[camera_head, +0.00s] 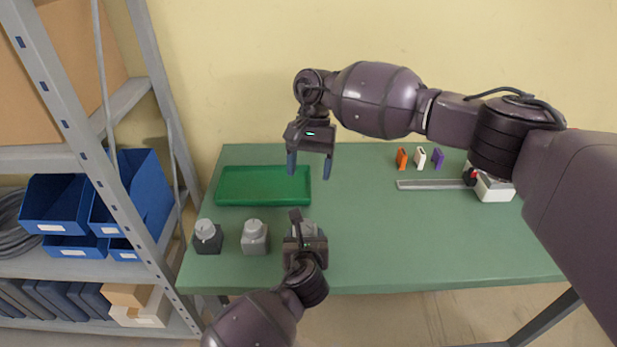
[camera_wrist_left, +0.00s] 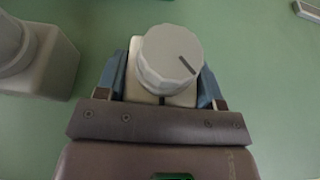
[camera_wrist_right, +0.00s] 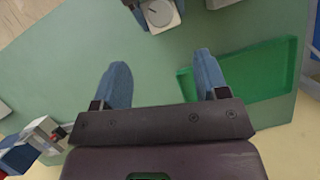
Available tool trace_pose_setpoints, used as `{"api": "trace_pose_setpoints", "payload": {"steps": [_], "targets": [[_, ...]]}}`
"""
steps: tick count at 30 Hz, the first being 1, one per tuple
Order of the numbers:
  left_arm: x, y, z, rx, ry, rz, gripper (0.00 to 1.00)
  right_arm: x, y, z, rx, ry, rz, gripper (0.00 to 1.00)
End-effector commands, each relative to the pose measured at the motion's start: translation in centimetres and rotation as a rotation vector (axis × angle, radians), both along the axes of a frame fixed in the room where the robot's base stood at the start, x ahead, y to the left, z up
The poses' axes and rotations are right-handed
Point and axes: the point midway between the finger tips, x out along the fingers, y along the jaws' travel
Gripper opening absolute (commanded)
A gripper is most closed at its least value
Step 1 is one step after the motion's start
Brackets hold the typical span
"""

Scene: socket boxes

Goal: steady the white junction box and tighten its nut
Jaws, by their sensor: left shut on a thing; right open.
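The white junction box (camera_wrist_left: 150,99) sits upright on the table, with a round light-grey ribbed nut (camera_wrist_left: 168,58) on top that bears a dark line. My left gripper (camera_head: 305,232) is shut on the box, one blue finger on each side in the left wrist view (camera_wrist_left: 163,82). In the head view the gripper hides most of the box. The nut also shows at the top of the right wrist view (camera_wrist_right: 161,13). My right gripper (camera_head: 309,168) is open and empty, raised over the table behind the box, beside the tray's right end.
A dark-grey box (camera_head: 208,243) and a light-grey box (camera_head: 255,243) with similar knobs stand left of my left gripper. A green tray (camera_head: 262,203) lies behind them. A metal bar (camera_head: 432,184), small coloured blocks (camera_head: 402,158) and a white device (camera_head: 494,188) are at the right.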

Motion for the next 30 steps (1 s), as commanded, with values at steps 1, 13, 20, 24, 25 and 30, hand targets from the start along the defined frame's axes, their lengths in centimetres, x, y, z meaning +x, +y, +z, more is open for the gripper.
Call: {"api": "trace_pose_setpoints", "payload": {"steps": [1,13,20,24,25,30], "targets": [[0.0,0.0,0.0,0.0,0.0,0.0,0.33,0.0,0.5,0.5,0.0,-0.009,0.01,0.67],[0.0,0.0,0.0,0.0,0.0,0.0,0.33,0.0,2.3,0.7,-0.218,-0.009,-0.329,0.67],[0.0,0.0,0.0,0.0,0.0,0.0,0.33,0.0,2.5,0.6,-0.356,-0.001,-0.633,0.67],[0.0,0.0,0.0,0.0,0.0,0.0,0.33,0.0,2.6,0.5,-0.436,0.001,-0.82,0.67],[0.0,0.0,0.0,0.0,0.0,0.0,0.33,0.0,2.6,0.5,-0.452,0.002,-0.858,0.67],[0.0,0.0,0.0,0.0,0.0,0.0,0.33,0.1,2.6,0.4,-0.546,0.004,-1.088,0.67]]}}
